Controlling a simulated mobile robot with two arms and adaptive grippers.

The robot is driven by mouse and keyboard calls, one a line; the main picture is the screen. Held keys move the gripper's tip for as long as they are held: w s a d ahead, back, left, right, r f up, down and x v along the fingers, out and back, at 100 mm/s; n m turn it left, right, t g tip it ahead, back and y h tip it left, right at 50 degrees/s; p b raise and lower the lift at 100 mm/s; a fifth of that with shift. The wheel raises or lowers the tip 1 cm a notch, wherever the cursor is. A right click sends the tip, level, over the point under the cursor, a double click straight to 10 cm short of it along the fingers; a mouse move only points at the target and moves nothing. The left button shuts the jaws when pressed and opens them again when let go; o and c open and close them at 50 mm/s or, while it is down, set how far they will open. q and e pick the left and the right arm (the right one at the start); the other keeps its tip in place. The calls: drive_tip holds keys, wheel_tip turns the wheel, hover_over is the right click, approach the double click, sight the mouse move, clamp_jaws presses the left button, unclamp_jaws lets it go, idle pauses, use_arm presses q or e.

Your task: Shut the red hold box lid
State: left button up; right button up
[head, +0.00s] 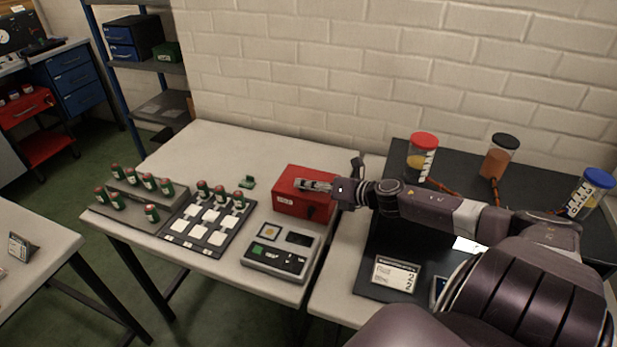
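The red hold box (290,203) stands on the right part of the white table, against the back right edge. Its top looks flat and level, so the lid appears down, but my gripper covers part of it. My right gripper (303,185) lies over the box top, its fingers pointing left. It looks to be touching or just above the lid; I cannot tell which. The fingers look close together, but whether they are shut is unclear. My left gripper is not in view.
A grey control panel (274,262) sits in front of the box. A dark tray with white squares (209,222) and several red-capped green bottles (149,181) are to the left. A black mat with red-, black- and blue-lidded jars (421,157) is at right.

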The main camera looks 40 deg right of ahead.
wheel_tip(320, 180, up, 10)
idle(0.5)
drive_tip(key=shift+c, duration=0.2)
